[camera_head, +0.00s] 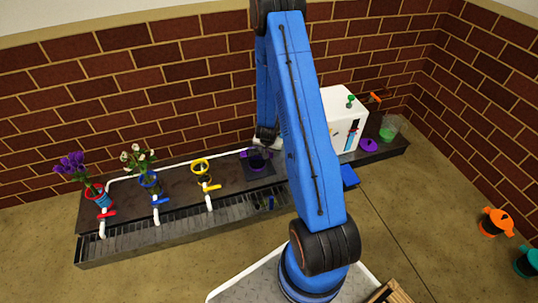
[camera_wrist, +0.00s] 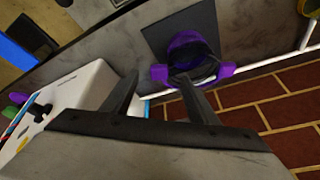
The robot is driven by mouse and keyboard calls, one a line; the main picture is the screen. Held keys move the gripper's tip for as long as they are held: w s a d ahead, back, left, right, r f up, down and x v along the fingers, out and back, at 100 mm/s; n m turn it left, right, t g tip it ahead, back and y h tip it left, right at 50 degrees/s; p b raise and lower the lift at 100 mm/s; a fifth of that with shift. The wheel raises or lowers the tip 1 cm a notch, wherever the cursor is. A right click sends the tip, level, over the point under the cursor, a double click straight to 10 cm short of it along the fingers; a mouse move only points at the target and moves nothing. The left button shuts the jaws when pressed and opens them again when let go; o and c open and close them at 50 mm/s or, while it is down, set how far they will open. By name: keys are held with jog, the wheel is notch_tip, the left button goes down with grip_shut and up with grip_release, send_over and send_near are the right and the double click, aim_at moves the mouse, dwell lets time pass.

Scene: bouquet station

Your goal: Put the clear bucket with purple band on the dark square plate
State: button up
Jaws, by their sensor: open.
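The clear bucket with purple band (camera_wrist: 187,48) stands on the dark square plate (camera_wrist: 158,40) in the wrist view, toward the plate's edge by the white pipe. In the head view the bucket (camera_head: 257,163) also sits on the plate (camera_head: 262,178), partly hidden by my arm. My gripper (camera_wrist: 157,82) is open, with its fingers pointing toward the bucket. One finger overlaps the bucket's mouth and purple lug; I cannot tell whether it touches. In the head view the fingertips are too small to make out.
Yellow (camera_head: 201,168), blue (camera_head: 149,179) and red (camera_head: 100,197) buckets stand left along the counter, the latter two with flowers. A white box (camera_head: 348,112) stands right, near a purple disc (camera_head: 368,145) and a clear container with green (camera_head: 390,130). A brick wall is behind.

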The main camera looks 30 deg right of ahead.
jog(key=s+a+r+n+t+y, duration=0.1)
jog(key=s+a+r+n, duration=0.15)
jog(key=a+r, duration=0.6)
jog(key=s+a+r+n+y, duration=0.1)
jog(key=s+a+r, duration=0.2)
jog(key=r, duration=1.1)
jog(key=s+a+r+n+t+y, duration=0.15)
jog(key=a+r, duration=0.35)
jog(key=r, duration=0.6)
jog(key=s+a+r+n, duration=0.1)
jog(key=s+a+r, duration=0.1)
jog(key=s+r, duration=0.3)
jog(key=s+a+r+n+g, duration=0.1)
jog(key=s+r, duration=0.3)
jog(key=s, duration=0.9)
jog(key=s+a+r+n, duration=0.2)
jog(key=s+r, duration=0.3)
jog(key=s, duration=0.4)
jog(key=shift+s+a+r+n+h, duration=0.35)
jog(key=shift+a+n, duration=0.05)
jog(key=shift+a, duration=0.1)
jog(key=shift+d, duration=0.1)
